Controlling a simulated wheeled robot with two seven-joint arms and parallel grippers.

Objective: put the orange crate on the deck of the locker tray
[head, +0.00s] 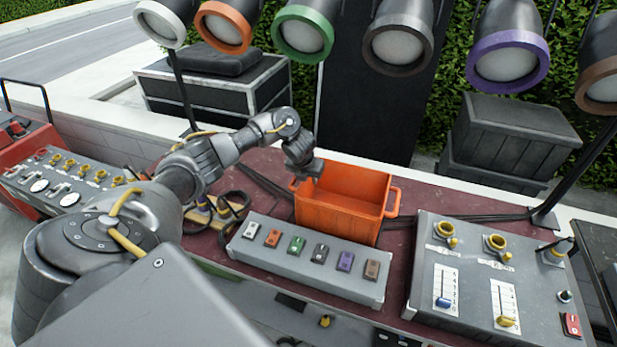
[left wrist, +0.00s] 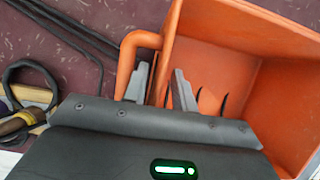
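The orange crate (head: 340,212) stands upright and looks empty on a maroon surface (head: 262,162), behind a grey switch box. I cannot tell for sure which surface is the locker tray. My left gripper (head: 303,178) is at the crate's left end, by its handle. In the left wrist view, the crate (left wrist: 250,32) fills the right side. My left gripper's fingers (left wrist: 160,88) are apart, one outside the wall by the handle (left wrist: 128,58) and one inside the crate. The rim passes between them, with a gap showing. My right gripper is not in view.
The grey switch box (head: 305,272) with coloured switches stands close in front of the crate. A control panel (head: 490,275) is at the right, another (head: 68,180) at the left. Black cables (left wrist: 60,35) lie left of the crate. Several lamps (head: 305,35) hang overhead.

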